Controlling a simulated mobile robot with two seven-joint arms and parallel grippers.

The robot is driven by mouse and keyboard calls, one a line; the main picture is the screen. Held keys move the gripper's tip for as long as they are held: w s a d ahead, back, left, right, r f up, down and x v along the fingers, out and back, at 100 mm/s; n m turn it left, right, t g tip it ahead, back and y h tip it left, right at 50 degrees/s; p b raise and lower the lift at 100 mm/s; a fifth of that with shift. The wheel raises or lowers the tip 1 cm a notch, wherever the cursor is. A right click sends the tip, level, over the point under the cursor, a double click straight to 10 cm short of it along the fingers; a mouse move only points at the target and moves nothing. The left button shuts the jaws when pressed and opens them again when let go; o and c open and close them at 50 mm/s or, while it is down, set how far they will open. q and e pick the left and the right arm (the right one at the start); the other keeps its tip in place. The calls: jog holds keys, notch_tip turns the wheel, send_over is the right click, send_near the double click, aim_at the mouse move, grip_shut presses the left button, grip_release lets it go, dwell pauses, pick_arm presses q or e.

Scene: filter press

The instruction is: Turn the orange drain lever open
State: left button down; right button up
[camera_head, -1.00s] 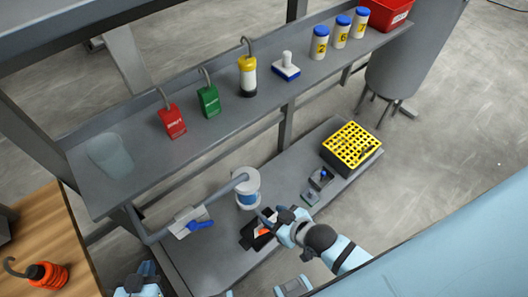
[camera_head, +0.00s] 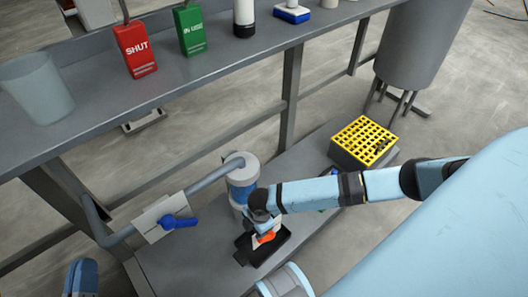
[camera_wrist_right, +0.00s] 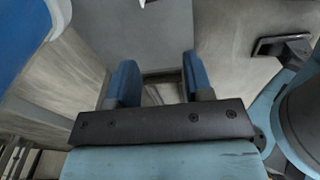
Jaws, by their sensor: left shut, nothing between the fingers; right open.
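The orange drain lever (camera_head: 266,238) shows only in part, low in the middle of the head view. It sits by a black tray-like base (camera_head: 262,257) below the grey and blue cylinder (camera_head: 241,181). The lever does not show in that view.
A pipe with a blue valve handle (camera_head: 180,222) runs left of the cylinder. A yellow rack (camera_head: 363,141) stands to the right on the lower shelf.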

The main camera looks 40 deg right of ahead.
aim_at(264, 238)
pick_arm(q)
notch_tip(264, 238, down, 9)
jog(key=d+g+b, duration=0.1)
jog(key=g+b, duration=0.2)
jog(key=b, duration=0.4)
jog(key=shift+f+m+b, duration=0.2)
jog(key=shift+m+b, duration=0.1)
jog(key=shift+m, duration=0.1)
pick_arm(e)
jog(key=shift+n+g+h, duration=0.3)
jog(key=shift+h, duration=0.2)
jog(key=d+f, duration=0.1)
jog(key=f, duration=0.4)
jog(key=d+f, duration=0.1)
jog(key=f, duration=0.5)
jog(key=w+d+f, duration=0.1)
jog(key=d+f, duration=0.1)
jog(key=f, duration=0.3)
jog(key=shift+f, duration=0.15)
grip_shut()
